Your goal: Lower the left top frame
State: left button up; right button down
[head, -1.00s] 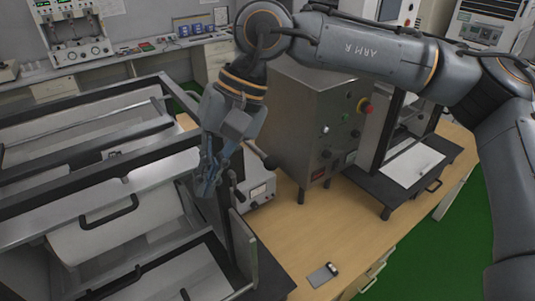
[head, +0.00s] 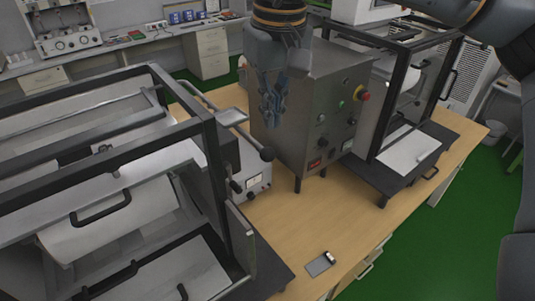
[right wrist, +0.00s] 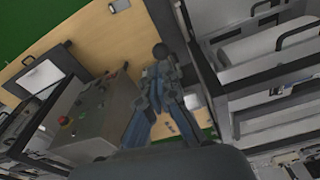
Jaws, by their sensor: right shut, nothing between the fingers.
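The left machine's dark top frame (head: 180,134) stands at the left in the head view, with grey panels and a black handle (head: 100,207) below it. A lever with a dark ball knob (head: 267,154) sticks out to the right of this frame. My right gripper (head: 273,122) points down in front of the metal control box, to the right of the frame and above the knob in the picture. It is shut and empty. In the right wrist view the gripper (right wrist: 152,92) hangs over the table, with the dark frame (right wrist: 222,90) at the right. My left gripper is not in view.
The metal control box (head: 305,110) with a red button stands mid-table. A second dark framed machine (head: 408,95) stands at the right. A small grey item (head: 321,264) lies on the wooden table (head: 290,225), whose front is mostly clear.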

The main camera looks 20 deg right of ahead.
aim_at(269, 150)
jog(key=f+b, duration=0.1)
jog(key=f, duration=0.1)
jog(key=f+b, duration=0.1)
jog(key=f, duration=0.1)
jog(key=f+b, duration=0.2)
jog(key=shift+w, duration=0.3)
jog(key=shift+a+f, duration=0.1)
jog(key=shift+f, duration=0.1)
notch_tip(269, 150, down, 3)
jog(key=shift+r+b, duration=0.1)
jog(key=shift+b, duration=1.1)
jog(key=shift+r, duration=0.15)
jog(key=s, duration=0.2)
jog(key=s+r, duration=0.1)
jog(key=shift+d, duration=0.4)
